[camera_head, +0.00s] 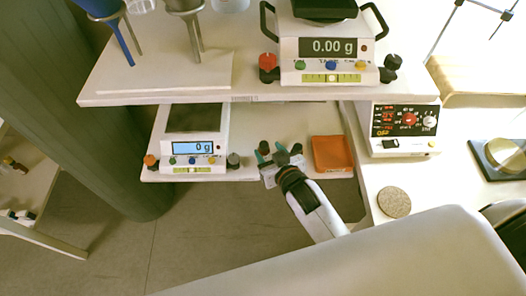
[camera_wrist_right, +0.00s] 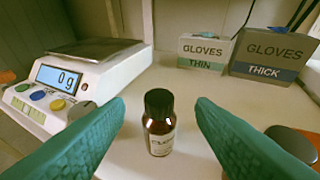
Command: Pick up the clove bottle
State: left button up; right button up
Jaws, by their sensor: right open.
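A small dark brown bottle (camera_wrist_right: 159,124) with a black cap stands upright on the white shelf in the right wrist view. Its pale label seems to read "CLOVE", though the print is blurred. My right gripper (camera_head: 279,153) is over the lower shelf in the head view, and its teal fingers also show in the right wrist view (camera_wrist_right: 160,112). The fingers are open, one on each side of the bottle, with visible gaps. The bottle stands a little ahead, between the fingertips. In the head view the gripper largely hides the bottle. My left gripper is not in view.
A small scale (camera_head: 193,147) reading 0 g stands left of the gripper. An orange tray (camera_head: 331,154) lies right of it. Glove boxes (camera_wrist_right: 204,52) stand behind the bottle. The upper shelf (camera_head: 160,97) with a larger scale (camera_head: 330,48) overhangs the back.

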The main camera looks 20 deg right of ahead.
aim_at(265, 147)
jog(key=x, duration=0.6)
jog(key=shift+w, duration=0.1)
grip_shut()
